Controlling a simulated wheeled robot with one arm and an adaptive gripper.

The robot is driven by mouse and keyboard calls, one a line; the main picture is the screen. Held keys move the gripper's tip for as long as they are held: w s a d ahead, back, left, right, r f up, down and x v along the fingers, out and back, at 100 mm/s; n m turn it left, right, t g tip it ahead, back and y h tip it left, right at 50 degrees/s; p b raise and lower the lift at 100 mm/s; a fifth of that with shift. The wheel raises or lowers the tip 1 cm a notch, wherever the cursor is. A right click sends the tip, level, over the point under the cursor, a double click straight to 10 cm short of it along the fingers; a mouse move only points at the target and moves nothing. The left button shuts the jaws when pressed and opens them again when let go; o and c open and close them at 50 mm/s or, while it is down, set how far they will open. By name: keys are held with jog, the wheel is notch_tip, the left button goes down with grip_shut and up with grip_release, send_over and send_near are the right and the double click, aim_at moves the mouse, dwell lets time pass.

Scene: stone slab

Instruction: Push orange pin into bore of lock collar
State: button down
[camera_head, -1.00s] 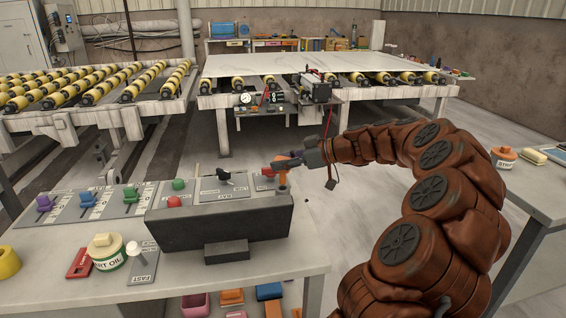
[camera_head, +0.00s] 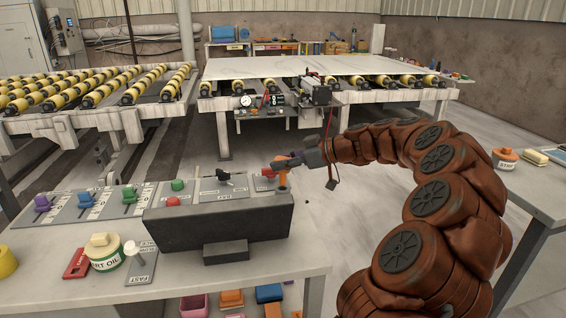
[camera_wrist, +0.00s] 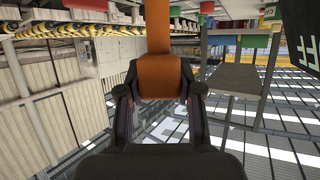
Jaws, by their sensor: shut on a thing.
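My gripper (camera_head: 289,162) is shut on the orange pin (camera_head: 282,177) at the right end of the dark control console. In the wrist view the orange pin (camera_wrist: 160,75) runs from the top edge down between the two fingers (camera_wrist: 160,98). In the head view its lower part reaches the console's right corner. I cannot tell whether its tip is in a bore. The lock collar cannot be made out clearly. A red part (camera_head: 264,181) sits just left of the pin.
The dark console (camera_head: 218,222) stands on a pale bench (camera_head: 180,285). It carries a black switch (camera_head: 225,178), with red and green buttons nearby. Open floor lies behind the gripper.

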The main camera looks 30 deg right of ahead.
aim_at(283, 185)
jog(key=shift+f+b, duration=2.85)
jog(key=shift+b, duration=0.15)
jog(key=c, duration=0.7)
grip_release()
jog(key=v, duration=1.2)
